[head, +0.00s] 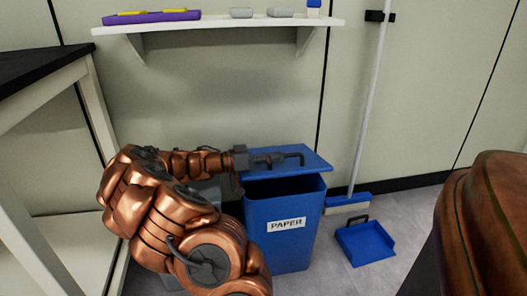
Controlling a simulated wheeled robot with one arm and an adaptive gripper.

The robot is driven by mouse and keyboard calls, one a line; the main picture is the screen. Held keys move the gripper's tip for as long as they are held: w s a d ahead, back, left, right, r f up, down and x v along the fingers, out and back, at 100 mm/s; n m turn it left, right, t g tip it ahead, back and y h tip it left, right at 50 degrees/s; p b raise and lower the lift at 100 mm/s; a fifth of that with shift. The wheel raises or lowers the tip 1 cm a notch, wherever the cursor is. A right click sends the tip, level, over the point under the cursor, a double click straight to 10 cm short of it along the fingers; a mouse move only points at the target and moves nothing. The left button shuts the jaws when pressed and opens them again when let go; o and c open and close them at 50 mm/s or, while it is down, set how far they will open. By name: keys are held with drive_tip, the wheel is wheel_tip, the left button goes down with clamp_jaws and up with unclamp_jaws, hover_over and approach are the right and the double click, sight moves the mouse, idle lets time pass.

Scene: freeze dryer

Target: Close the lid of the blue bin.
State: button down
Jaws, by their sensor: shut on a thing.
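The blue bin (265,234) stands on the floor near the wall, with a white PAPER label on its front. Its lid (315,163) is raised, and the dark opening of the bin shows below its front edge. My gripper (292,158) reaches in from the left, at the lid, and is shut on it. The fingers are small and dark here, so the exact contact is hard to see. My arm covers the left side of the bin.
A grey bin (208,193) stands left of the blue bin, mostly behind my arm. A broom (364,120) leans at the wall, with a blue dustpan (366,243) on the floor to the right. A shelf (220,24) hangs above. A table frame (98,110) stands left.

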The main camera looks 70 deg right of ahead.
drive_tip(key=shift+s+f, duration=0.1)
drive_tip(key=shift+f, duration=0.05)
drive_tip(key=c, duration=1.2)
unclamp_jaws()
wheel_tip(320, 180, up, 10)
drive_tip(key=shift+r, duration=0.1)
